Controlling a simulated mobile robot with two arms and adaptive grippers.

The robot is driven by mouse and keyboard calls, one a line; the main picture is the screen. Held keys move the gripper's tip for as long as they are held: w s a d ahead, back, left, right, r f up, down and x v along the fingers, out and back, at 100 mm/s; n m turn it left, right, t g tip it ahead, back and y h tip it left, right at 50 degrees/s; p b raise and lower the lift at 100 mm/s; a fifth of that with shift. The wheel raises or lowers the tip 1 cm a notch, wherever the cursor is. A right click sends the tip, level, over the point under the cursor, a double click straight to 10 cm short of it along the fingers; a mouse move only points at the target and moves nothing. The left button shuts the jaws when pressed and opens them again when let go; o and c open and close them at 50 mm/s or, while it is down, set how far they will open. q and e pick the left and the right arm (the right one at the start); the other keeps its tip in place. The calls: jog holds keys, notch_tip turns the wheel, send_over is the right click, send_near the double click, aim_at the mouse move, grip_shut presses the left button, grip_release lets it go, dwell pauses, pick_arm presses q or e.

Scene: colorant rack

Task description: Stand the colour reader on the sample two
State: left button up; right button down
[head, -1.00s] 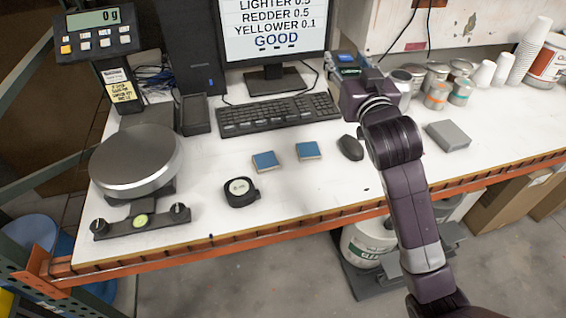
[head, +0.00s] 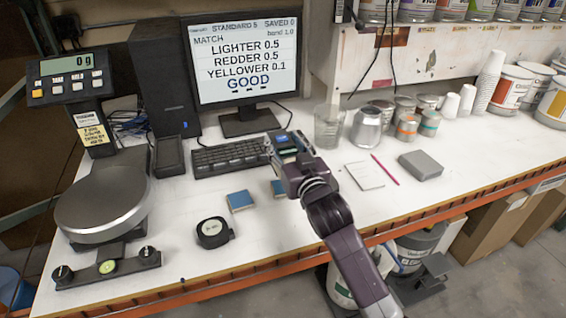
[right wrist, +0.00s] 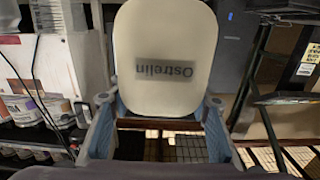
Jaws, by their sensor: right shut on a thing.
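My right gripper (head: 284,155) is shut on the colour reader (head: 291,142), a dark device with a small lit screen, and holds it above the bench in front of the keyboard. In the right wrist view the reader (right wrist: 163,60) shows as a pale rounded face with an upside-down label between the fingers (right wrist: 160,118). Two blue square samples lie on the bench. The left one (head: 240,201) is clear in view. The right one (head: 279,188) lies just below the reader and is partly hidden by my gripper. My left gripper is not in view.
A black tape measure (head: 213,232) lies left of the samples. The keyboard (head: 228,156) and monitor (head: 245,60) stand behind. A scale (head: 104,200) is at left. A notepad (head: 365,175), pink pencil (head: 385,169) and grey box (head: 420,165) lie to the right.

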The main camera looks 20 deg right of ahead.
jog(key=shift+f, duration=0.85)
notch_tip(320, 180, down, 4)
jog(key=shift+r, duration=0.1)
jog(key=shift+f, duration=0.3)
jog(key=shift+f, duration=0.1)
jog(key=c, duration=1.5)
grip_release()
jog(key=shift+f, duration=0.25)
jog(key=o, duration=0.5)
jog(key=shift+c, duration=0.2)
jog(key=shift+r, duration=0.1)
